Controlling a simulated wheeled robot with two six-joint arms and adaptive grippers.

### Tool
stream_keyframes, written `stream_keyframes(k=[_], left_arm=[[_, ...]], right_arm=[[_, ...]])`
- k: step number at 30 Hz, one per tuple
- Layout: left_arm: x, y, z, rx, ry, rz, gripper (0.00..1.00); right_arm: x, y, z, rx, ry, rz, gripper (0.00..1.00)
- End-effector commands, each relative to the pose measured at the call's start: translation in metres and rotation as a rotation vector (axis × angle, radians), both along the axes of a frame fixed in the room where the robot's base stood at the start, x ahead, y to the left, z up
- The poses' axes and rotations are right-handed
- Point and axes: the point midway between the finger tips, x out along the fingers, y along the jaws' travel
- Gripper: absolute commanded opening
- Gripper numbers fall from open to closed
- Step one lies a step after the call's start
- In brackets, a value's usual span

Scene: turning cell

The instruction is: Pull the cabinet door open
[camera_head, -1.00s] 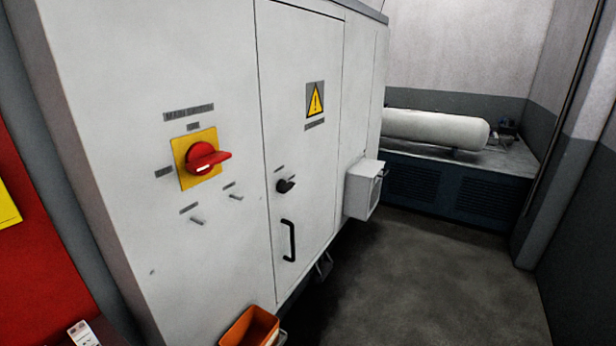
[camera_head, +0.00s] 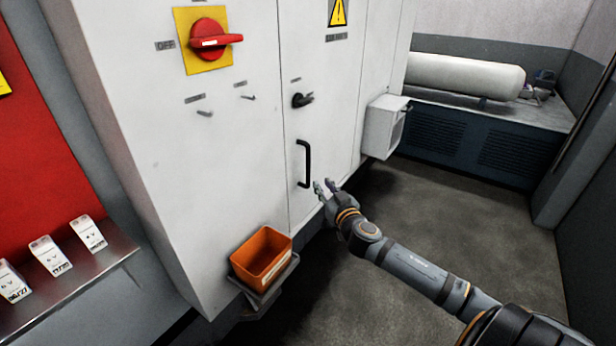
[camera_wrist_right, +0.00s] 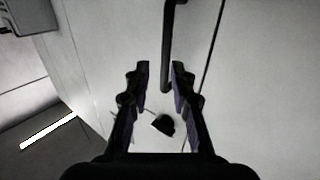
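The grey cabinet door (camera_head: 328,130) appears closed, flush with the cabinet front. Its black bar handle (camera_head: 307,164) is vertical, low on the door's left side. A black rotary latch (camera_head: 302,100) sits above the handle. My right gripper (camera_head: 325,187) is just right of the handle's lower end, in front of the door. In the right wrist view my right gripper (camera_wrist_right: 158,75) is open. The handle (camera_wrist_right: 168,50) shows between and beyond the fingertips there, and I see no grip on it. My left gripper is not in view.
An orange bin (camera_head: 262,257) sits on a bracket below the door's left edge. A grey box (camera_head: 384,127) juts from the cabinet right of the door. A red main switch (camera_head: 210,42) is upper left. Floor at right is clear.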

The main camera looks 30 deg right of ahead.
Motion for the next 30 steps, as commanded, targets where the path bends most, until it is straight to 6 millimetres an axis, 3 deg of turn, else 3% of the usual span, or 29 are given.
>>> stream_keyframes(k=[3, 8, 21, 30], left_arm=[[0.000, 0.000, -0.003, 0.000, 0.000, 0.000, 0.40], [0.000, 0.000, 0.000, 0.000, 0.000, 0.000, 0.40], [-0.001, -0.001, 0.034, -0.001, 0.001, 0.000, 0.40], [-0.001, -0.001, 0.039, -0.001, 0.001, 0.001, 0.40]], right_arm=[[0.000, 0.011, 0.017, 0.010, -0.041, 0.022, 0.24], [0.004, 0.009, 0.019, 0.013, -0.041, 0.018, 0.24], [0.083, -0.006, 0.022, 0.016, -0.040, 0.020, 0.24], [0.103, -0.010, 0.018, 0.012, -0.039, 0.022, 0.24]])
